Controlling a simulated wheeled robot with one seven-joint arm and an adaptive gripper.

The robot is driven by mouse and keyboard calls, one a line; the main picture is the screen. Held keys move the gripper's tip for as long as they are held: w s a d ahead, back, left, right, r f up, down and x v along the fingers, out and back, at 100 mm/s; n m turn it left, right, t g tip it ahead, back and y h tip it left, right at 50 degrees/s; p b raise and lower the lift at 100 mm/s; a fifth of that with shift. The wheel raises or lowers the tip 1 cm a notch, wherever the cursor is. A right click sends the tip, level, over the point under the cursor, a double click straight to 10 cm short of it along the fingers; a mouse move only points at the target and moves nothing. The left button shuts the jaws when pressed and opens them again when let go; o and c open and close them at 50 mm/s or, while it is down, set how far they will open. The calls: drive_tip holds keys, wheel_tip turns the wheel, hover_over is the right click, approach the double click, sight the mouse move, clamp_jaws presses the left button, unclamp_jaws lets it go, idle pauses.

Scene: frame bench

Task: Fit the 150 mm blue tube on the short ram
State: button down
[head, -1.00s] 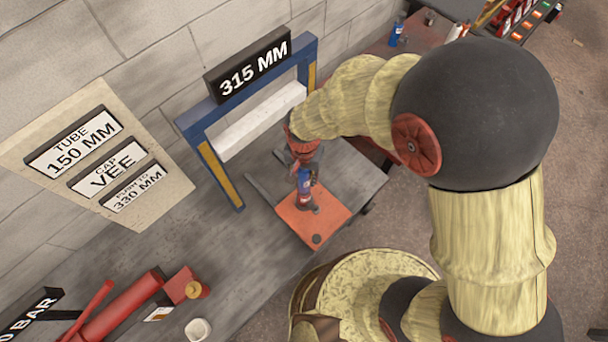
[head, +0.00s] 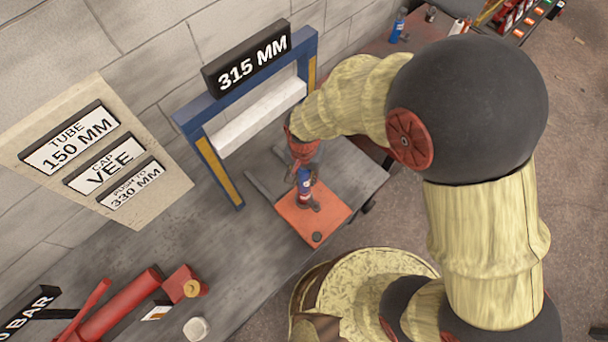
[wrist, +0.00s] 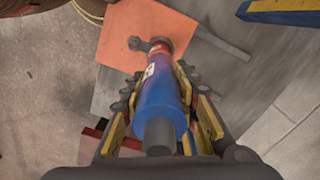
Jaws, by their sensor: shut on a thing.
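My gripper (head: 304,172) is shut on a blue tube (head: 304,186) above the orange plate on the bench. In the wrist view the blue tube (wrist: 160,98) lies between the yellow finger pads, with a small white label and a dark grey end nearest the camera. Past its far end a red part (wrist: 160,52) shows, in line with the tube; this may be the short ram. I cannot tell whether tube and red part are touching or joined. The orange plate (head: 322,214) carries small dark fittings beside the red part.
A blue press frame (head: 228,172) with a white bar and a "315 MM" sign (head: 247,62) stands behind the plate. A board (head: 99,153) reads tube 150 mm, cap vee, push to 330 mm. A red pump (head: 118,306) lies at the lower left. Another blue item (head: 398,25) stands at the back.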

drive_tip(key=shift+f, duration=0.1)
drive_tip(key=c, duration=1.4)
unclamp_jaws()
drive_tip(key=shift+o, duration=0.7)
wheel_tip(320, 180, up, 12)
drive_tip(key=shift+r, duration=0.1)
